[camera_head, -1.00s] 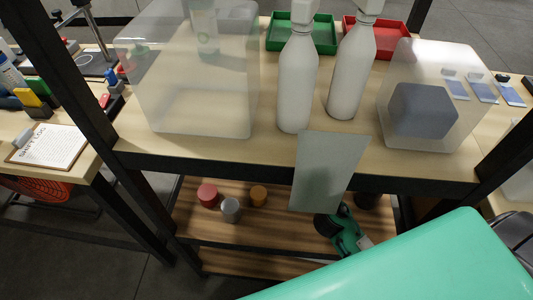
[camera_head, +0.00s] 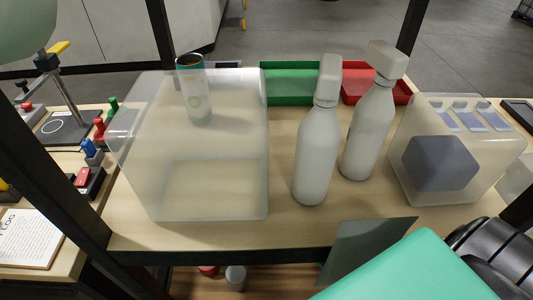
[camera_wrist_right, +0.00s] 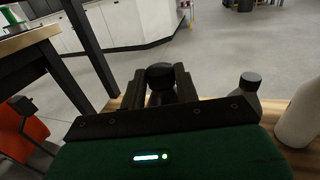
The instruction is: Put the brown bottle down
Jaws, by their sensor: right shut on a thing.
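My right gripper (camera_wrist_right: 161,82) shows in the right wrist view with its dark fingers closed on either side of a dark, round-topped bottle (camera_wrist_right: 160,70). This fits the brown bottle, but its colour is too dark to confirm and its lower part is hidden behind the gripper body. I cannot tell whether its base touches a surface. In the head view the right gripper is hidden; only my teal right arm shows at the lower right. My left gripper is out of view.
A grey bottle with a black cap (camera_wrist_right: 246,92) stands right of my gripper, near a white bottle (camera_wrist_right: 302,115). A wooden surface (camera_wrist_right: 279,106) lies there.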

